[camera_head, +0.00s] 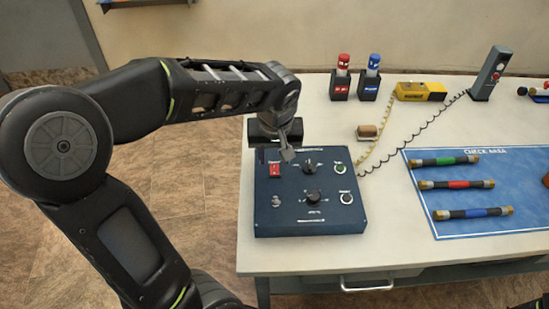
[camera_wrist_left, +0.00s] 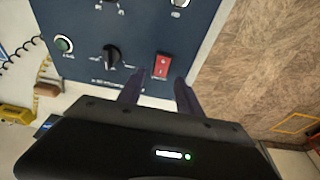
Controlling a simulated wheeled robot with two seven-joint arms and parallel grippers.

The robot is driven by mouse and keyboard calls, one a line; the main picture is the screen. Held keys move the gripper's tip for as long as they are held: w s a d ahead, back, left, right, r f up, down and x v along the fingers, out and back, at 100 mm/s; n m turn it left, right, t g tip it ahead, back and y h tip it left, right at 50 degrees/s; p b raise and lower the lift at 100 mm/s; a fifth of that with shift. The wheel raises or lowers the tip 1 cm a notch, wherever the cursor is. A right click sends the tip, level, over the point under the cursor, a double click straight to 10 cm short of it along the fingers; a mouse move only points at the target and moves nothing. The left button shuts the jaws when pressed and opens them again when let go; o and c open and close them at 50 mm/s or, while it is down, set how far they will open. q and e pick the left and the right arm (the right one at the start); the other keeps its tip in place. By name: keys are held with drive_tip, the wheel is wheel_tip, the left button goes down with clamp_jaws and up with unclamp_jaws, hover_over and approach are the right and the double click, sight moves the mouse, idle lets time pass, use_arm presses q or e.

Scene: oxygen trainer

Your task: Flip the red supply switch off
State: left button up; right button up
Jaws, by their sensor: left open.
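The red supply switch (camera_head: 275,170) is a red rocker near the upper left corner of the dark blue control box (camera_head: 310,220). In the left wrist view the red switch (camera_wrist_left: 161,66) lies just beyond my fingertips, roughly between their lines. My left gripper (camera_head: 277,154) is above the box's back left edge, with its fingers pointing at the panel. In the wrist view its two fingers (camera_wrist_left: 158,83) are apart, with nothing between them. I cannot tell whether a finger touches the panel. My right gripper is not in view.
The box also carries black knobs (camera_head: 312,196), a green button (camera_head: 340,169) and a small toggle (camera_head: 276,201). Behind it stand red (camera_head: 342,73) and blue (camera_head: 372,74) capped items and a yellow device (camera_head: 420,91). A blue mat (camera_head: 480,230) with coloured hoses lies right. A coiled cord runs to the box.

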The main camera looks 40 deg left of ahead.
sight(275, 174)
use_arm(q)
drive_tip(key=v, duration=0.5)
drive_tip(key=shift+s+r, duration=0.1)
drive_tip(key=shift+r, duration=0.25)
